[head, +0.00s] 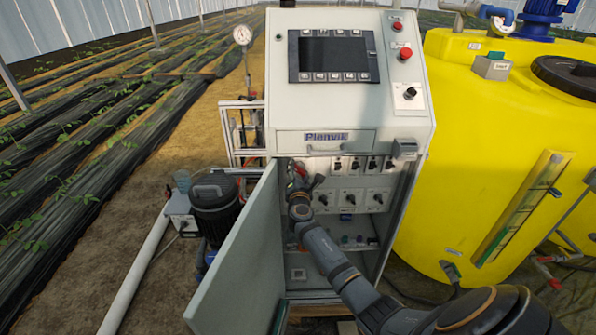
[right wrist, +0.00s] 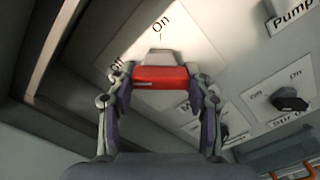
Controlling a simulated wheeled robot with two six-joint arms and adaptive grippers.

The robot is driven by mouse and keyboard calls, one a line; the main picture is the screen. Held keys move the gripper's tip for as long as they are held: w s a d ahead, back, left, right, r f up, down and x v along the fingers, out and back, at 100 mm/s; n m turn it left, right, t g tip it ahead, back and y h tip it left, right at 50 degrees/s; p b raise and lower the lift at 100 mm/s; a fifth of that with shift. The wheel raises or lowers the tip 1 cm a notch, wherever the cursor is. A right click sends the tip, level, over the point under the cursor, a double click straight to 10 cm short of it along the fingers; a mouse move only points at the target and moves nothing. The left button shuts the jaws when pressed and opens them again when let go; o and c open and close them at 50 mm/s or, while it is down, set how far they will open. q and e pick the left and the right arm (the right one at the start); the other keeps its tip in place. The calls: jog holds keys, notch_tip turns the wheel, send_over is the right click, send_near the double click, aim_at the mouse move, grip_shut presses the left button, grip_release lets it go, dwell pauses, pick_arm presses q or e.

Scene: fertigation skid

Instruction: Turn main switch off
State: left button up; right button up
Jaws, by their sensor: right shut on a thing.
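The main switch has a red handle (right wrist: 160,78) with a grey part behind it, on a pale plate (right wrist: 185,45) marked "On" and "Off". In the right wrist view the handle lies in line with the "On" mark, and "Off" is partly hidden by a finger. My right gripper (right wrist: 160,85) is shut on the red handle, one finger at each side. In the head view my right gripper (head: 299,182) reaches into the open cabinet (head: 429,100) at the upper left of its inside; it hides most of the switch. My left gripper is not in view.
The cabinet door (head: 240,255) stands open to the left of my right arm. Several black knobs (head: 350,197) sit right of the gripper; one knob (right wrist: 289,99) shows in the wrist view. A yellow tank (head: 480,140) stands right of the cabinet, a pump (head: 214,205) left.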

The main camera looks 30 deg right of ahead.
dwell(0.3)
jog(key=o, duration=1.2)
jog(key=shift+c, duration=0.2)
jog(key=v, duration=1.2)
jog(key=shift+f, duration=0.1)
